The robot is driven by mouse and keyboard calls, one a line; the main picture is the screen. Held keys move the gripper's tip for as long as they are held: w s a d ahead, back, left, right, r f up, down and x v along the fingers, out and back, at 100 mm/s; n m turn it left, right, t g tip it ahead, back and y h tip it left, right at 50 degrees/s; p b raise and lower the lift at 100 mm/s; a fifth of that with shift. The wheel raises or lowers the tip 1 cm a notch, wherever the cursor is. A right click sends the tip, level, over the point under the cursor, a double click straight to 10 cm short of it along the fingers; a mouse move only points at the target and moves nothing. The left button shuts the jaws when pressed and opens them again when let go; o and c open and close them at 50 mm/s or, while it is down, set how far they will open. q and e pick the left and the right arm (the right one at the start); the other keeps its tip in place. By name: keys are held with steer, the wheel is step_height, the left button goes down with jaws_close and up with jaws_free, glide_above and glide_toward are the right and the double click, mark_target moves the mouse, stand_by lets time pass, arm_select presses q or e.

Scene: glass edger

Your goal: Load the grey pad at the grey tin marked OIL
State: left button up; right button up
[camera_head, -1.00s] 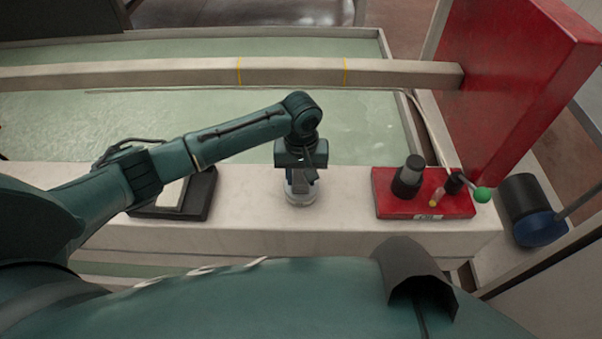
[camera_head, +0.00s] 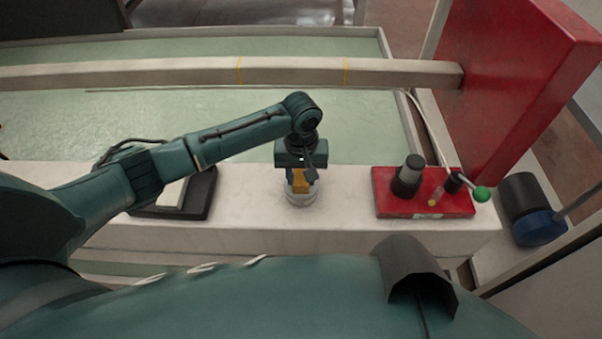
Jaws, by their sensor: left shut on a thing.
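My left gripper (camera_head: 302,166) points down over the front ledge, and its fingertips are mostly hidden by the wrist. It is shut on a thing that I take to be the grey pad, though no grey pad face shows. A small ochre piece (camera_head: 302,182) shows just under the gripper. A round pale grey tin (camera_head: 300,198) stands on the ledge directly below. I cannot read a mark on it, nor tell whether the held thing touches it. My right gripper is not in view.
On the pale ledge (camera_head: 250,215), a red plate (camera_head: 392,205) at right carries a dark cylinder (camera_head: 409,176) and a green-knobbed lever (camera_head: 482,194). A dark tray (camera_head: 203,194) with a pale block lies left, partly behind my arm. A long beam (camera_head: 200,73) crosses behind.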

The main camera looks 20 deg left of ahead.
mark_target(301, 177)
arm_select(q)
steer(key=shift+s+f+p, duration=0.15)
steer(key=shift+f+p, duration=0.05)
steer(key=shift+p, duration=0.2)
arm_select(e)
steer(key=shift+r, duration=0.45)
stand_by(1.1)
arm_select(q)
step_height(301, 177, up, 3)
steer(key=p, duration=0.3)
steer(key=shift+f, duration=0.15)
step_height(301, 177, up, 2)
steer(key=p, duration=0.3)
steer(key=shift+r+p, duration=0.7)
steer(key=shift+p, duration=0.1)
steer(key=shift+r+p, duration=0.55)
steer(key=shift+p, duration=0.15)
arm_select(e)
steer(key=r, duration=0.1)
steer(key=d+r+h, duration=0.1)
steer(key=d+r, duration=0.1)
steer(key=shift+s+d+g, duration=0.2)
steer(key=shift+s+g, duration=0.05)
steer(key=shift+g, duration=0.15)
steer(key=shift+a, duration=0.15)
